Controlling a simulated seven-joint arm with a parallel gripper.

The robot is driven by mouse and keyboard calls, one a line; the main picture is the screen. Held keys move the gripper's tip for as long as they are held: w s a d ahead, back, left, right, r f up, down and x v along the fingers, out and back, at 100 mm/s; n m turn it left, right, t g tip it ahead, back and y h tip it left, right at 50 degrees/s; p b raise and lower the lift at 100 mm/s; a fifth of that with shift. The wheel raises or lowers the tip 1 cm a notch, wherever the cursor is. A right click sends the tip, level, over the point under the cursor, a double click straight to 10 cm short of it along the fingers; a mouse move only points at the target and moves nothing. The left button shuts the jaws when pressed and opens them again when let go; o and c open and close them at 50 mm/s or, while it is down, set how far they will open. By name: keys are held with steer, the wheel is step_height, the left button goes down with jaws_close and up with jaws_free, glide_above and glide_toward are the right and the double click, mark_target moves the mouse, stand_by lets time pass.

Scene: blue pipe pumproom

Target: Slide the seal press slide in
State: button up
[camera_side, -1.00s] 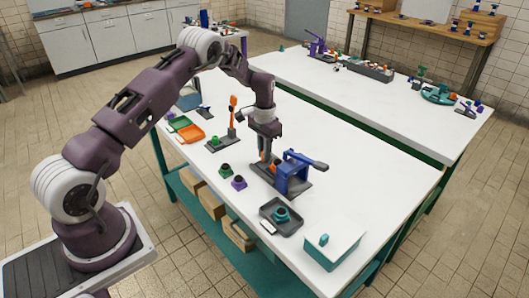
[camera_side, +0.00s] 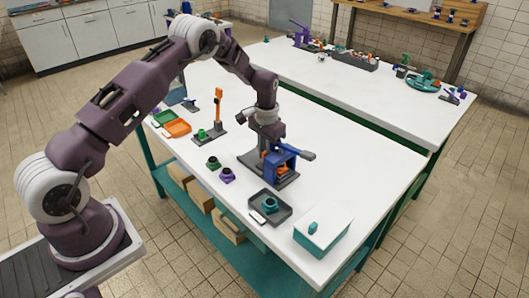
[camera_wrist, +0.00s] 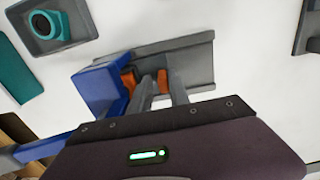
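The seal press has a blue frame (camera_side: 280,156) on a dark grey base, near the middle of the near table. In the wrist view its blue frame (camera_wrist: 98,90) is left of centre and the grey base (camera_wrist: 195,58) runs off to the right. The orange slide (camera_wrist: 163,81) shows between my fingertips, and more orange shows at the blue frame's opening. In the side view orange (camera_side: 283,169) shows under the frame. My gripper (camera_wrist: 160,77) is low over the base beside the frame, its fingers close about the slide's orange part. Its tips in the side view (camera_side: 263,155) are partly hidden.
A grey tray (camera_side: 282,217) with a teal ring and a teal box (camera_side: 322,240) stand nearer the front. Green and purple parts (camera_side: 227,175) lie left of the press. A stand with an orange post (camera_side: 219,106) is behind them. The table right of the press is clear.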

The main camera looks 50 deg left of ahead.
steer(key=shift+o, duration=0.5)
steer(key=shift+d, duration=0.1)
steer(key=shift+a, duration=0.25)
steer(key=a, duration=0.4)
steer(key=a+r, duration=0.1)
steer(key=a, duration=0.2)
steer(key=shift+w+r, duration=0.1)
steer(key=s+d+r+t, duration=0.1)
steer(key=s+d+r, duration=0.2)
steer(key=r, duration=0.6)
steer(key=s+d+r, duration=0.3)
steer(key=s+r, duration=0.1)
steer(key=r, duration=0.5)
steer(key=s+d+r+t, duration=0.1)
steer(key=s+d+r, duration=0.2)
steer(key=r, duration=0.6)
steer(key=shift+s+d+r+n+t+h, duration=0.15)
steer(key=shift+s+d+n+t+h, duration=0.15)
steer(key=shift+s+n, duration=0.1)
